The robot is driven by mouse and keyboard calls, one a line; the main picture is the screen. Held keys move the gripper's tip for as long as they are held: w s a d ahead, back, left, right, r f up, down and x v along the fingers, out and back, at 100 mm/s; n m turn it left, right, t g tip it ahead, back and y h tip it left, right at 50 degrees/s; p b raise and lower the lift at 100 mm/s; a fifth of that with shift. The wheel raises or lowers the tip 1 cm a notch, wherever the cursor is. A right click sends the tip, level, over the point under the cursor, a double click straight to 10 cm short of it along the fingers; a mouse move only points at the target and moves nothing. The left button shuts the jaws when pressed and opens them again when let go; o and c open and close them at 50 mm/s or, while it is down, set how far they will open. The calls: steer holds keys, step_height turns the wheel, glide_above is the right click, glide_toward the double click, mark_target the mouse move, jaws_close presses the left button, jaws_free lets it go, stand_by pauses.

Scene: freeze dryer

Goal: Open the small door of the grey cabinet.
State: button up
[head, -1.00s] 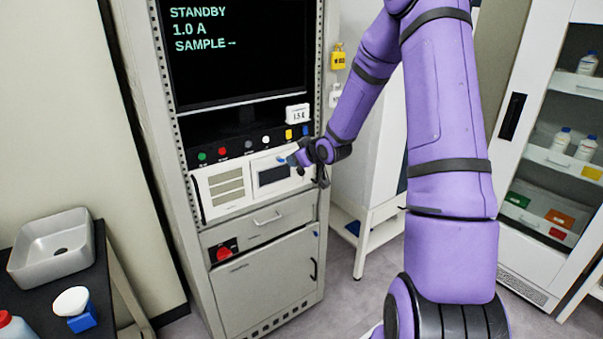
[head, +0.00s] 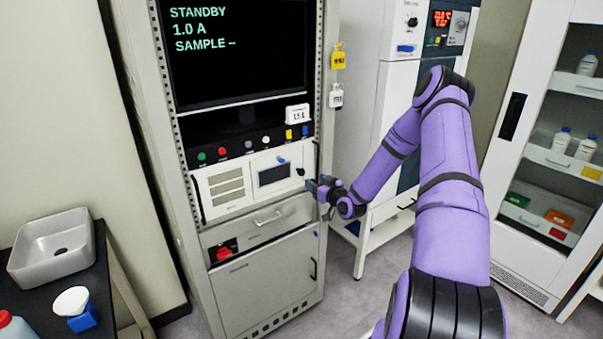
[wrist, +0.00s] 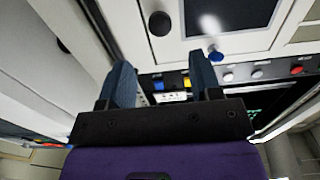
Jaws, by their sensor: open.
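The grey cabinet (head: 216,315) stands left of centre in the head view. Its small door (head: 265,283) is at the bottom and looks shut. The door has a dark upright handle (head: 313,268) near its right edge. My gripper (head: 317,187) is open and empty, at the cabinet's right edge, above the handle and apart from it. In the wrist view, both fingers of my gripper (wrist: 163,80) are spread, with the cabinet's front panel beyond them. The small door and its handle cannot be made out there.
Above the door are a red switch (head: 223,252), a drawer (head: 260,222) and a white panel with a small screen (head: 273,173). The screen also shows in the wrist view (wrist: 232,15). A white unit (head: 365,100) stands to the right. Floor before the door is clear.

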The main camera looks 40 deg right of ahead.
mark_target(303, 172)
steer(key=w, duration=0.9)
steer(key=shift+w, duration=0.25)
steer(key=shift+c, duration=0.4)
jaws_close()
